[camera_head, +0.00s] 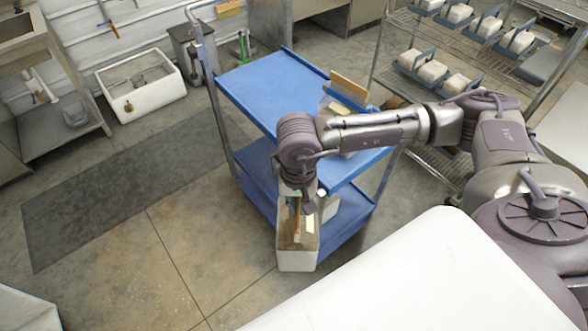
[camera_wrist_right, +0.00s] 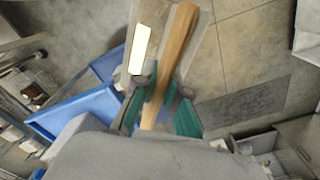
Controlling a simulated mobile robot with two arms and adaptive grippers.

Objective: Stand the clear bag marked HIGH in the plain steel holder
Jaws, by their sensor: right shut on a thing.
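My right gripper (camera_head: 302,200) points down in front of the blue cart. It is shut on the top of a clear bag (camera_head: 297,252) with pale contents at its base. The bag hangs upright beside the cart's near end. In the right wrist view, the green-padded fingers (camera_wrist_right: 160,100) pinch the clear bag (camera_wrist_right: 205,60) along with a wooden strip (camera_wrist_right: 178,45). A white label (camera_wrist_right: 140,48) shows on it, but no word is readable. I cannot pick out the plain steel holder with certainty. My left gripper is not in view.
The blue cart (camera_head: 262,85) carries an item with a wooden strip (camera_head: 348,88), partly behind my arm. A wire rack (camera_head: 480,50) at upper right holds several white-filled bags in blue-grey holders. A white tub (camera_head: 140,98) stands at the left.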

